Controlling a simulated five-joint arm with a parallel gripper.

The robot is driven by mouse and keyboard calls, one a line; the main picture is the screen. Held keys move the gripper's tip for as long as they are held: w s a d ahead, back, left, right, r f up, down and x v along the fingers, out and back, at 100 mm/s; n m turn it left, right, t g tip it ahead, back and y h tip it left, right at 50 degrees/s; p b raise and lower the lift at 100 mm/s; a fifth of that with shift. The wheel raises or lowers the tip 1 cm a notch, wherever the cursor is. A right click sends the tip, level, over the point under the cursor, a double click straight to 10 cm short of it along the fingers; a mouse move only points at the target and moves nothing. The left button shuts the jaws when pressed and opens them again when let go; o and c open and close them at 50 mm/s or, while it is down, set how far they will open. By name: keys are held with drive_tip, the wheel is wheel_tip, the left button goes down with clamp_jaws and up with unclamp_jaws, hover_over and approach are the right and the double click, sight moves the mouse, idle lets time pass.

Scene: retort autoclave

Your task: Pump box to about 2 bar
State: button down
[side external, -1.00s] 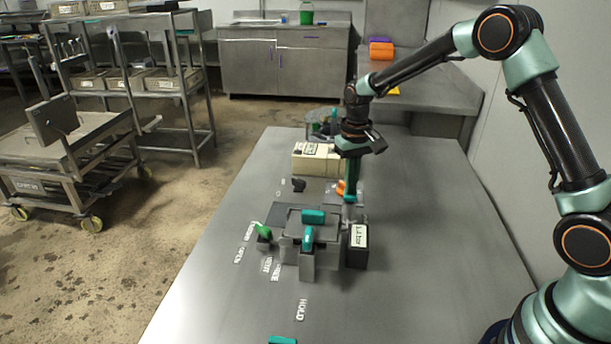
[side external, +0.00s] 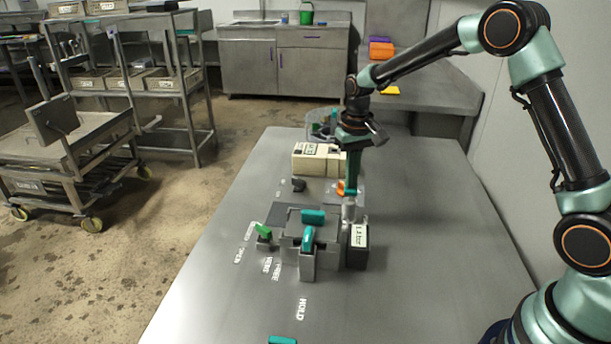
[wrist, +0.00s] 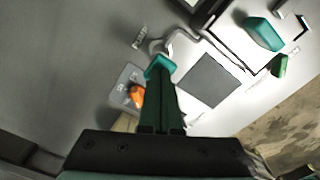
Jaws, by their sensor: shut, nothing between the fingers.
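The grey box (side external: 293,226) stands mid-bench, with a teal handle (side external: 313,216) on top and a teal lever (side external: 307,238) at its front. A dark block with a white readout (side external: 359,237) marked in bar stands to its right; I cannot read the figure surely. A grey pump post (side external: 349,211) rises behind the readout, with a teal cap (wrist: 160,66) at its top. My gripper (side external: 351,188) points down, shut and empty, with its tips at the cap. Whether they touch it I cannot tell.
An orange knob (side external: 341,187) sits just behind the pump, near a cream box (side external: 318,160). A green lever (side external: 264,231) is left of the grey box. White labels, including HOLD (side external: 302,308), mark the bench. The bench's right side is clear.

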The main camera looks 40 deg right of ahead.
drive_tip(key=shift+f, duration=0.9)
drive_tip(key=shift+r, duration=0.85)
drive_tip(key=shift+f, duration=0.5)
idle(0.8)
drive_tip(key=shift+r, duration=0.55)
idle(0.4)
drive_tip(key=shift+r, duration=3)
drive_tip(key=shift+r, duration=0.1)
